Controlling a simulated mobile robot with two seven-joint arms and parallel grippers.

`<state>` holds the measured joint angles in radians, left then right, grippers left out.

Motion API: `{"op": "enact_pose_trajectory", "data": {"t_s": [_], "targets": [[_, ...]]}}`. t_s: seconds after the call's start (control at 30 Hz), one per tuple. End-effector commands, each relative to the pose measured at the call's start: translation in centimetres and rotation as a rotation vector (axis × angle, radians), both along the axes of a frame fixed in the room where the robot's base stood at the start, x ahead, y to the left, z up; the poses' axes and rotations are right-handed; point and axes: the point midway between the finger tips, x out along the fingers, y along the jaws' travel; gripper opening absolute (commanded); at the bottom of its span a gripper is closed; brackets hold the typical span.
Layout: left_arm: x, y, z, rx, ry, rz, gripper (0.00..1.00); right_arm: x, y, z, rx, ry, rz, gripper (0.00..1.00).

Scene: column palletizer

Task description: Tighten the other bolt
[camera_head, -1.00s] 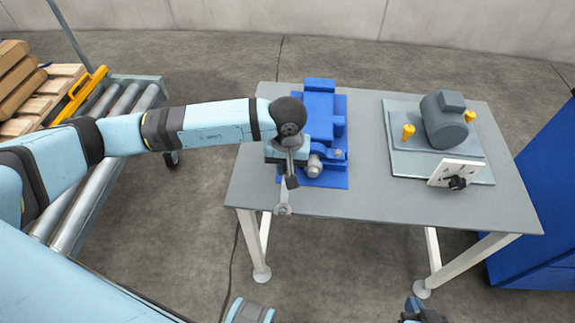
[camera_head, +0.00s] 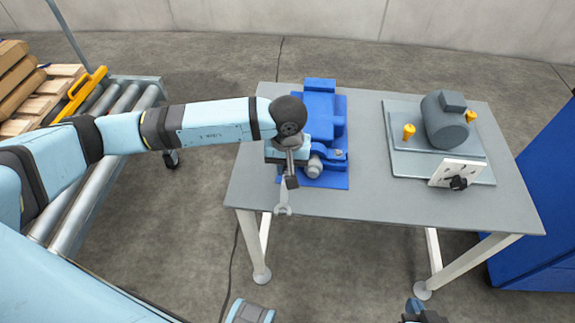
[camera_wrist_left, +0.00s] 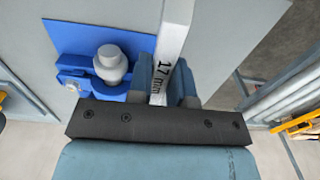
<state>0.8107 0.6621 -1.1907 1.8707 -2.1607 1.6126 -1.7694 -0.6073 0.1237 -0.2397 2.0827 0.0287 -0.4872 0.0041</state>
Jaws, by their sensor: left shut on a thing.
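My left gripper (camera_head: 290,176) is shut on a silver wrench (camera_head: 283,204) at the near edge of the table, beside the blue machine. The wrench's open end hangs down past the table edge. In the left wrist view the wrench (camera_wrist_left: 172,60) stands between the fingers (camera_wrist_left: 162,84) and is marked 17 mm. Two yellow bolts stand on either side of the grey motor, a left bolt (camera_head: 408,131) and a right bolt (camera_head: 470,116). The wrench is apart from both. My right gripper (camera_head: 424,312) shows only partly at the bottom edge; its opening is unclear.
The blue machine (camera_head: 321,115) with a grey rounded knob (camera_head: 315,167) stands just right of my left gripper. The motor (camera_head: 446,122) sits on a grey plate (camera_head: 408,169) with a white panel (camera_head: 447,171). Bare tabletop (camera_head: 365,150) lies between. A roller conveyor (camera_head: 95,190) stands left.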

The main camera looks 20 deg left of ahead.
Motion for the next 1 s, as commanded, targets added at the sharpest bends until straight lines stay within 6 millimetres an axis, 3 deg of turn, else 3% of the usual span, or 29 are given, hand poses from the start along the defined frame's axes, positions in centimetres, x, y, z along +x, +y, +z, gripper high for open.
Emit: {"op": "enact_pose_trajectory", "data": {"t_s": [1.0], "targets": [[0.03,0.00,-0.48,-0.001,0.000,0.000,0.00,0.08,0.04,-0.57,0.003,-0.008,0.000,0.00]]}}
